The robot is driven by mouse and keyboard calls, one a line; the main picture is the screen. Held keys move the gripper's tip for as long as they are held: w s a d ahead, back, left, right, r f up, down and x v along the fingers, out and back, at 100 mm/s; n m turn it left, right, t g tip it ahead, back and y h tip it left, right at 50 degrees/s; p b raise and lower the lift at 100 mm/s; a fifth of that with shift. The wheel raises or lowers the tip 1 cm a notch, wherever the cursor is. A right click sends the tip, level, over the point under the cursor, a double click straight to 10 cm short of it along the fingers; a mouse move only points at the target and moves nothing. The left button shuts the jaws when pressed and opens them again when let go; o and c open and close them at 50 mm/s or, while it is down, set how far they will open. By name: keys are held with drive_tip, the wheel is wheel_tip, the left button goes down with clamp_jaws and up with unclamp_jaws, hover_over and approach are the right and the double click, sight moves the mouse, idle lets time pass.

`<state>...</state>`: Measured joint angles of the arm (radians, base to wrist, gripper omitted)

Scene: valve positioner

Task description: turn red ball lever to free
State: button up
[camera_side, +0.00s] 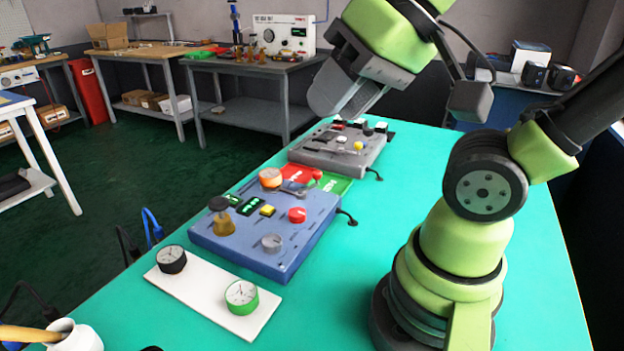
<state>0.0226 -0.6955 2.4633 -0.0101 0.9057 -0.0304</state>
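A small red ball (317,174), apparently the lever's end, shows at the far edge of the blue panel box (310,232). A thin grey arm (295,188) runs near it toward an orange-topped knob (270,178). Behind the ball lie a red label plate (303,170) and a green label plate (338,184); their lettering is too small to read. My gripper (345,98) hangs above and behind the ball, apart from it, near the grey panel. Its fingers are seen from the side and overlap, so their opening is unclear. Nothing shows held in it.
The blue box also carries a large red button (297,215), a grey knob (272,243) and a brass-coloured valve (223,222). A grey panel box (340,150) stands behind. A white board (200,290) with two gauges lies in front.

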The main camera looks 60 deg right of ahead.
drive_tip(key=w+d+g+h, duration=0.1)
drive_tip(key=w+d+g, duration=0.1)
drive_tip(key=w+d, duration=0.4)
drive_tip(key=n+g, duration=0.3)
drive_tip(key=g, duration=0.2)
hover_over(317, 172)
drive_tip(key=shift+h, duration=0.4)
wheel_tip(317, 172, down, 16)
drive_tip(key=shift+r, duration=0.1)
wheel_tip(317, 172, down, 10)
drive_tip(key=shift+r, duration=0.1)
clamp_jaws()
